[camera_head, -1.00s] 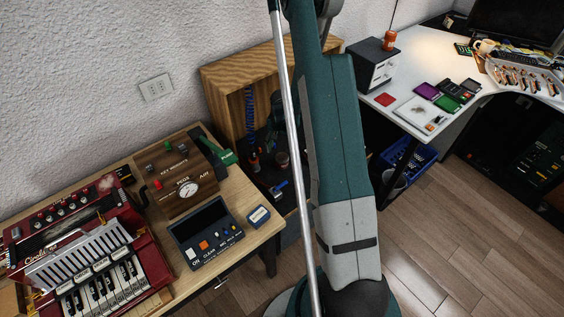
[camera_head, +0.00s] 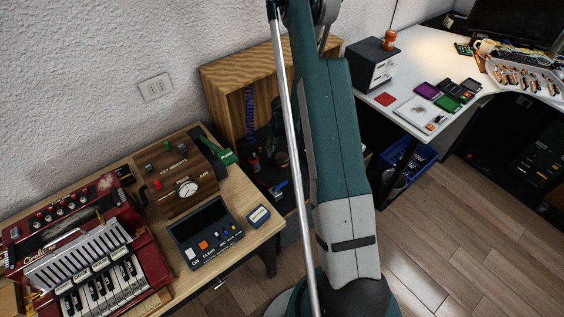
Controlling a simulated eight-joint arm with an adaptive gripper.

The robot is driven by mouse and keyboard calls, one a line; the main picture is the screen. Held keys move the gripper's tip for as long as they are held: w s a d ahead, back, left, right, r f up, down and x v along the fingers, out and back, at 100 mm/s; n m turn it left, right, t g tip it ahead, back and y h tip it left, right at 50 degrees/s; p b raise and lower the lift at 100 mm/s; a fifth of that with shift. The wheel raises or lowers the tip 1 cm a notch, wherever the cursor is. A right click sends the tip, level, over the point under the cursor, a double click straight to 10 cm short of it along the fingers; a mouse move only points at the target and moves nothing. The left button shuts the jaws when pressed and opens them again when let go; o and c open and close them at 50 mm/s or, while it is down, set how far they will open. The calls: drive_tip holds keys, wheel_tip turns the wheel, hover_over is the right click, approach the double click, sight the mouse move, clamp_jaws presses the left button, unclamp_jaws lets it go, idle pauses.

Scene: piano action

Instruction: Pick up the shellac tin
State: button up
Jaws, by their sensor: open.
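A small round brownish container (camera_head: 282,160), likely the shellac tin, stands low in the open wooden cabinet (camera_head: 232,88). It is small and dark, and I cannot read a label. My big teal arm and a silver rod cross the middle of the view, just right of it. The dark end of my arm, with my gripper (camera_head: 268,141), shows dimly inside the cabinet, above and slightly left of the container. My gripper is open. Its fingertips are hard to make out in the shadow, and I cannot tell whether they touch the container.
Beside the container are small bottles (camera_head: 255,162) and a blue-handled item (camera_head: 278,189). The left bench holds a red accordion (camera_head: 85,250), a wooden gauge box (camera_head: 180,185), a dark control box (camera_head: 207,234) and a small blue box (camera_head: 259,216). A white desk (camera_head: 415,75) stands right.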

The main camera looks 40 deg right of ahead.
sight(282, 157)
idle(0.3)
drive_tip(key=shift+s+f+b, duration=0.1)
drive_tip(key=shift+f+b, duration=0.4)
drive_tip(key=shift+f, duration=2.1)
drive_tip(key=c, duration=1.1)
